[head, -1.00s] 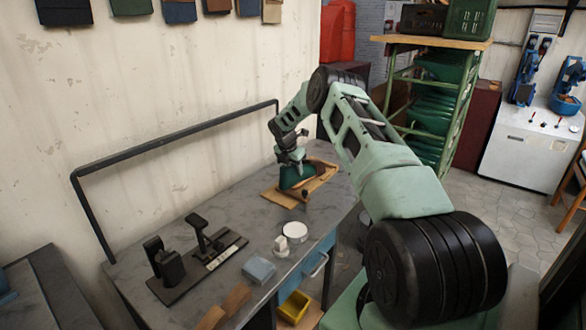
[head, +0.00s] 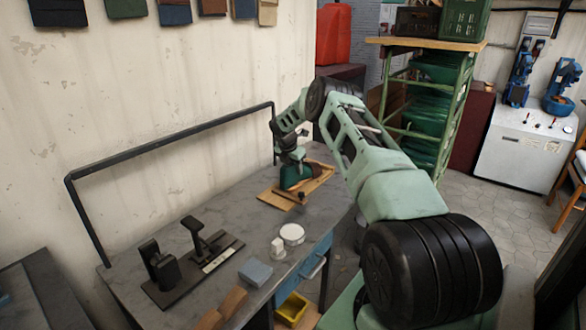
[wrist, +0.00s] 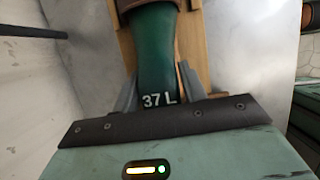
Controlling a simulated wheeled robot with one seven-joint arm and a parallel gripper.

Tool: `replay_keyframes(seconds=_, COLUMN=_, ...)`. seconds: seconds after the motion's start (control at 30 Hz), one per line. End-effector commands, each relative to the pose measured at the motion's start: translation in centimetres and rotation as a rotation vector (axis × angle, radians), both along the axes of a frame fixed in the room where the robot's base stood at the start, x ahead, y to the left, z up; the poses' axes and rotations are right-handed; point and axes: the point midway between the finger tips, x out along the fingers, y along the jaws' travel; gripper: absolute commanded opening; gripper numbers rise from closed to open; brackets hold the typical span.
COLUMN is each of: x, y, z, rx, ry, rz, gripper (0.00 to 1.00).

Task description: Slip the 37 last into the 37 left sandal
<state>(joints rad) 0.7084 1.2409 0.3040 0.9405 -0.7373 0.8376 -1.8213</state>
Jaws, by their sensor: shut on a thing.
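My gripper (wrist: 158,90) is shut on the heel end of a green last (wrist: 155,50), which is marked "37 L" in white. A finger stands on each side of the last. In the wrist view the far end of the last runs under a brown band (wrist: 150,3), apparently the sandal's strap, cut off by the top edge. How deep the last sits is hidden. In the head view the green last (head: 292,178) is at the wooden board (head: 276,199) on the bench, below my gripper (head: 291,163). The brown sandal (head: 313,171) shows only in part behind it.
A dark rail (head: 170,145) runs along the wall side. Bench space left of the board is clear.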

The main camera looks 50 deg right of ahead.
Motion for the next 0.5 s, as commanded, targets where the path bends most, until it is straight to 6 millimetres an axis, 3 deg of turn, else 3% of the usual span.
replay_keyframes(seconds=0.5, x=0.1, y=-1.3, z=0.0, rx=-0.003, ry=-0.001, rz=-0.001, gripper=0.19)
